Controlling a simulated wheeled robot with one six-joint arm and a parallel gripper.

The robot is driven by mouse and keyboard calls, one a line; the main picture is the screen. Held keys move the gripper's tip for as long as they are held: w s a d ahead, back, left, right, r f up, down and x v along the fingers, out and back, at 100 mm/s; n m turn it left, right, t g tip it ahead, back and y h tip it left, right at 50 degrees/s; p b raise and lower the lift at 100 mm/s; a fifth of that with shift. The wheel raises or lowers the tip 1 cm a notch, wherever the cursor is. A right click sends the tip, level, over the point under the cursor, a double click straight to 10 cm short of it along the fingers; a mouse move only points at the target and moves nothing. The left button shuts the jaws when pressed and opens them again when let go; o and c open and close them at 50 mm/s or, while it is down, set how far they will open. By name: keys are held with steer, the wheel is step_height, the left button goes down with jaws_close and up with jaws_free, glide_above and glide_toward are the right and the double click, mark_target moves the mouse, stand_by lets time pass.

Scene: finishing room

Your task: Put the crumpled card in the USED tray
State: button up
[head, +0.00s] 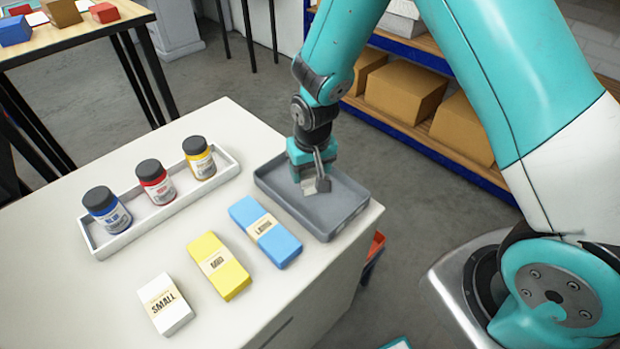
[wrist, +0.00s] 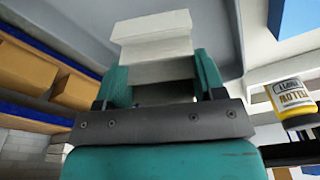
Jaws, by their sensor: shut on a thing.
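My gripper (head: 312,180) is over the grey tray (head: 338,228) at the table's right corner, pointing down into it. It is shut on a pale, stepped, folded-looking piece, which I take as the crumpled card (wrist: 155,40). In the wrist view the card sticks out beyond the teal fingers. In the head view the gripper partly hides it, and I cannot tell whether it touches the tray floor. I see no USED lettering on the tray. The rest of the visible tray floor is bare.
A white rack (head: 160,213) holds blue, red and yellow jars left of the tray. White SMALL (head: 165,304), yellow (head: 219,266) and blue (head: 265,231) blocks lie in front. Shelves with brown boxes (head: 405,86) stand behind.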

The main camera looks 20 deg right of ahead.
mark_target(310, 181)
steer(key=shift+f, duration=1.85)
steer(key=shift+f, duration=0.1)
steer(key=shift+f, duration=0.15)
steer(key=o, duration=1)
steer(key=r, duration=0.4)
steer(key=s+r, duration=0.1)
steer(key=r, duration=0.3)
steer(key=r+b, duration=0.1)
steer(key=r, duration=0.3)
steer(key=shift+s+r, duration=0.2)
steer(key=shift+s, duration=0.05)
steer(key=s+a+r+n+y, duration=0.1)
steer(key=s+r+n, duration=0.1)
steer(key=s+r, duration=0.3)
steer(key=s+a+r+n+g+y, duration=0.1)
steer(key=s+a+r+n, duration=0.1)
steer(key=s+r, duration=0.3)
steer(key=s+a+r+n+y, duration=0.1)
steer(key=s+r+n+y, duration=0.1)
steer(key=s+r, duration=0.4)
steer(key=shift+s+a+n, duration=0.15)
steer(key=shift+s+n, duration=0.1)
steer(key=shift+s, duration=1.15)
steer(key=shift+s+a+n, duration=0.1)
steer(key=shift+s+n, duration=0.15)
steer(key=shift+s, duration=1.1)
